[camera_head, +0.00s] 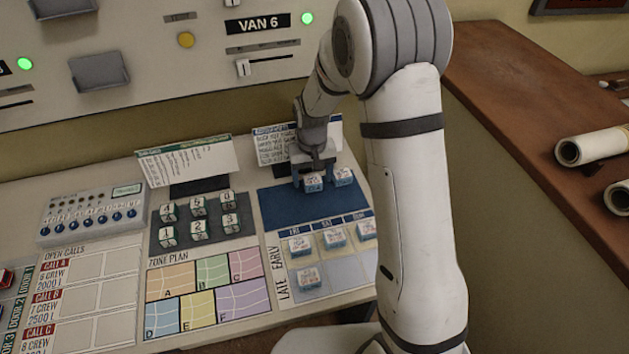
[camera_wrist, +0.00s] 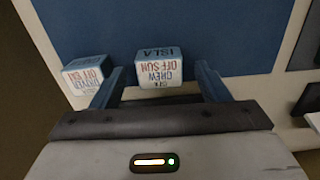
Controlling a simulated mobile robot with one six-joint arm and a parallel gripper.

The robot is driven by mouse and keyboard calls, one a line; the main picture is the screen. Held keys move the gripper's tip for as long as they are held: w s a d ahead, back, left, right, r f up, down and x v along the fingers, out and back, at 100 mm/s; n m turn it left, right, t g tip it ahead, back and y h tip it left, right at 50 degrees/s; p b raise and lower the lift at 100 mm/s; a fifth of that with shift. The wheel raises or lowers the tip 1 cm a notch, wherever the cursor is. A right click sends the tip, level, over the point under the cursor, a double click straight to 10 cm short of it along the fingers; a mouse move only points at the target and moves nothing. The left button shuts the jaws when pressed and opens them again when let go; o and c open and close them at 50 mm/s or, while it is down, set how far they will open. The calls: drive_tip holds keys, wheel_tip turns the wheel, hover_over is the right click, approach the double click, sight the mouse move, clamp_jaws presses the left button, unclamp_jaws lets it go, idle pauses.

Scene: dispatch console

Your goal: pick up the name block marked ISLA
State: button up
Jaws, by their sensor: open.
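The name block marked ISLA (camera_wrist: 158,66) is white and blue, with "ISLA" on its blue side and "CREW OFF SUN" on its white face. In the head view it (camera_head: 313,184) sits on the blue pad (camera_head: 312,204). My gripper (camera_wrist: 160,76) is open, with one finger on each side of this block. The gap at the left finger looks small; I cannot tell whether either finger touches it. In the head view my gripper (camera_head: 314,168) is right over the block. A second name block (camera_wrist: 87,75), reading "DRIVER OFF SAT", lies just outside the left finger.
The second block also shows in the head view (camera_head: 343,177), right of my gripper. A card (camera_head: 272,147) leans behind the pad. Several name blocks stand on the EARLY/LATE grid (camera_head: 340,283) in front. Numbered blocks stand on a dark pad (camera_head: 190,243) to the left.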

drive_tip(key=c, duration=1.1)
drive_tip(key=shift+o, duration=0.2)
drive_tip(key=shift+r, duration=0.1)
